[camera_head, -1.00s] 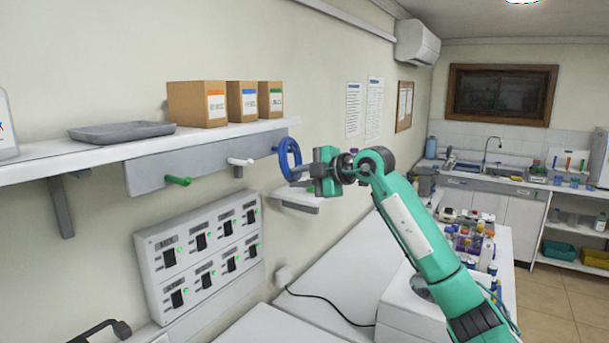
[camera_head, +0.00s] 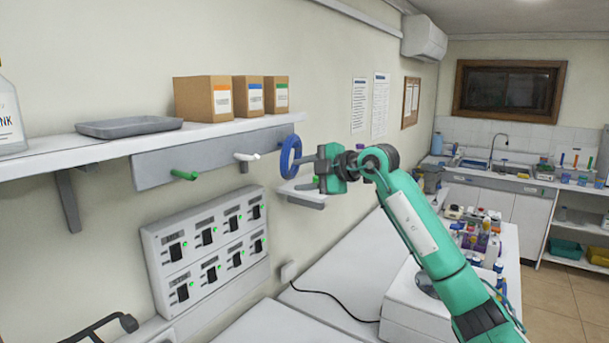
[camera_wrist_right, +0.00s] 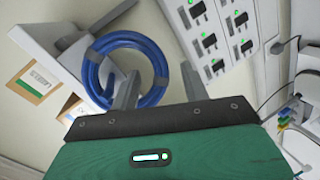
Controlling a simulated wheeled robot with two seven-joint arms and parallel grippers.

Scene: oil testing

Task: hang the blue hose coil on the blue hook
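The blue hose coil (camera_head: 290,158) is an upright ring at the right end of the grey hook rail (camera_head: 210,158), under the shelf. It appears to hang there, but the coil covers the blue hook, so their contact cannot be confirmed. My right gripper (camera_head: 312,161) is just right of the coil. In the right wrist view, its two fingers (camera_wrist_right: 160,88) are spread apart, and the coil's near side (camera_wrist_right: 158,75) shows between them without both fingers closing on it. My left gripper is not in view.
A green hook (camera_head: 184,174) and a white hook (camera_head: 246,157) stick out from the rail. The shelf (camera_head: 60,152) above bears a grey tray (camera_head: 130,127) and cardboard boxes (camera_head: 203,98). A switch panel (camera_head: 207,245) is below. A small white shelf (camera_head: 305,198) is below the gripper.

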